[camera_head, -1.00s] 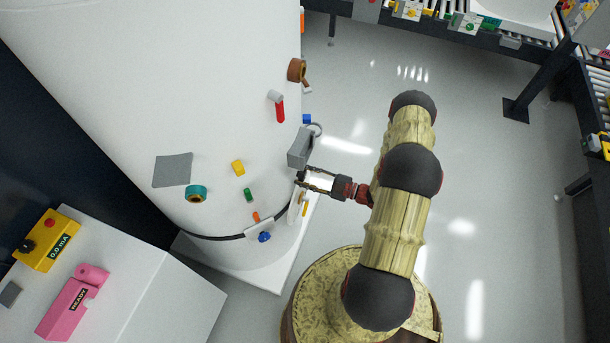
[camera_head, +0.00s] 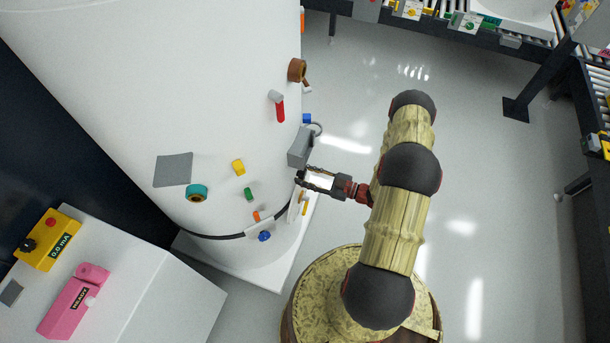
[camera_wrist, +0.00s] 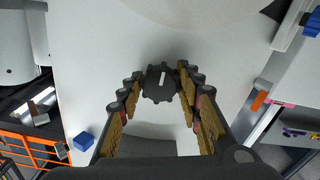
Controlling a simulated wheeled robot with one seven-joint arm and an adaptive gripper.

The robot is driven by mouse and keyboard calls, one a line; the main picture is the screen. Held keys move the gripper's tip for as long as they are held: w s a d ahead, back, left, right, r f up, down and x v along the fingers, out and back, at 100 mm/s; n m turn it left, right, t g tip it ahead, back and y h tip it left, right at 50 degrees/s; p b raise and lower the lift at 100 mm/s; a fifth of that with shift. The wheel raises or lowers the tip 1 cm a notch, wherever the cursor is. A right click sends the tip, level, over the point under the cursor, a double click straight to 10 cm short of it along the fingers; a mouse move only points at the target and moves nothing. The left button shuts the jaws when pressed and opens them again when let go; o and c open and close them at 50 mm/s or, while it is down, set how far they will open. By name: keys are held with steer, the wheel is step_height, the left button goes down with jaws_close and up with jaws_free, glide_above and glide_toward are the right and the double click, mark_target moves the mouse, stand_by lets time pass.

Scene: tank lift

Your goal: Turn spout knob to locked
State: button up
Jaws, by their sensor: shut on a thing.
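The spout knob (camera_wrist: 154,92) is a dark, scalloped round knob with a short white mark on its face. It shows at the centre of the wrist view, against the white tank (camera_head: 130,70). The mark is close to upright in the wrist view, leaning a little to the right at its top. My gripper (camera_wrist: 160,78) has its fingertips on the left and right sides of the knob and is shut on it. In the head view my gripper (camera_head: 304,178) reaches the tank's right side, just below a grey box-shaped spout (camera_head: 300,147). I cannot read any locked marking.
Near my gripper on the tank are a blue knob (camera_head: 264,236), a green part (camera_head: 248,194), a yellow part (camera_head: 238,167) and a red-handled valve (camera_head: 280,110). A white bench with a pink device (camera_head: 72,305) stands at lower left. Floor at right is clear.

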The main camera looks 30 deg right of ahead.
steer(key=shift+f, duration=0.1)
steer(key=o, duration=1)
steer(key=shift+o, duration=0.7)
steer(key=shift+s+d, duration=0.1)
steer(key=v, duration=1.1)
steer(key=shift+s+d, duration=0.25)
steer(key=shift+s, duration=0.05)
